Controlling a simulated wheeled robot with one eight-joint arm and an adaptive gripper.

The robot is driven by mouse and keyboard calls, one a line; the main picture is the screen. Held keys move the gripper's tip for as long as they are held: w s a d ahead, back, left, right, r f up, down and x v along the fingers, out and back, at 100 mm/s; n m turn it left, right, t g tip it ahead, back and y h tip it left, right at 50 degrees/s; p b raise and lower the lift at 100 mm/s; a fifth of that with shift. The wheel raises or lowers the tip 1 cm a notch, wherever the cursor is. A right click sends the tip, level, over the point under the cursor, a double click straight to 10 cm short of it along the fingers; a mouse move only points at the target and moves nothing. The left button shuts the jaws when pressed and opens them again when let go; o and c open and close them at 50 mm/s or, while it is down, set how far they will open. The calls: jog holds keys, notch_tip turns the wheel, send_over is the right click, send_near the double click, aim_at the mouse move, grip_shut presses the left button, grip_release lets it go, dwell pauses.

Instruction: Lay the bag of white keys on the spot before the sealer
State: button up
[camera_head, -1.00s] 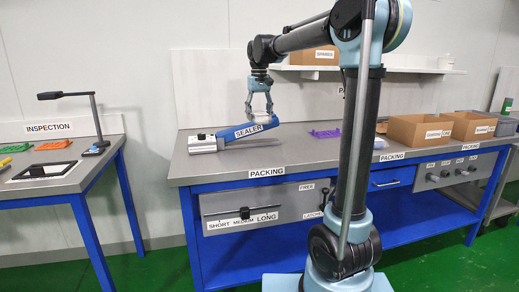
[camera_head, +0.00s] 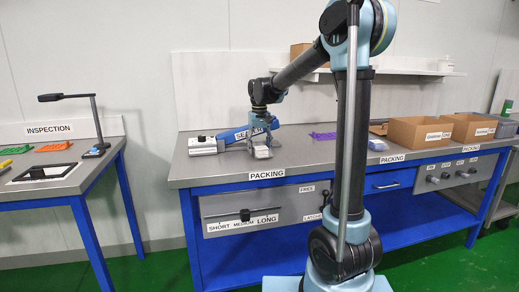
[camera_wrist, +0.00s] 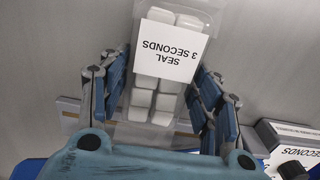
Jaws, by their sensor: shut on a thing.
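The bag of white keys (camera_wrist: 154,100) is clear, with white blocks inside and a "SEAL 3 SECONDS" card across it. My gripper (camera_wrist: 157,100) is shut on it, one finger along each side. In the head view my gripper (camera_head: 262,148) is low over the packing bench, and the pale bag (camera_head: 262,153) shows beneath it. I cannot tell whether the bag touches the bench. The sealer has a white body (camera_head: 203,146) to the left and a blue arm (camera_head: 232,135) partly hidden behind my gripper. The spot before the sealer is not visible under my gripper.
Purple pieces (camera_head: 322,136) and a small blue-white pack (camera_head: 377,145) lie to the right on the bench (camera_head: 300,157). Open cardboard boxes (camera_head: 418,132) stand farther right. The inspection table (camera_head: 50,185) is at left. Bench between gripper and purple pieces is clear.

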aim_at(260, 146)
jog(key=shift+f, duration=0.15)
jog(key=o, duration=1.2)
notch_tip(260, 146, up, 12)
jog(key=s+d+f+m+t, duration=0.1)
jog(key=s+d+f, duration=0.3)
jog(key=s+d, duration=0.35)
jog(key=s+d+f, duration=0.3)
jog(key=s+d, duration=0.4)
jog(key=s, duration=0.2)
jog(key=s+d+f, duration=0.2)
jog(key=s+f, duration=0.3)
jog(key=f, duration=0.1)
jog(key=s+d+f+m, duration=0.1)
jog(key=s+d+f, duration=0.2)
jog(key=s+f, duration=0.3)
jog(key=s+d+f+m+t, duration=0.1)
jog(key=s+d+f, duration=0.1)
jog(key=s+f, duration=0.4)
jog(key=shift+d+f, duration=0.2)
jog(key=shift+d, duration=0.1)
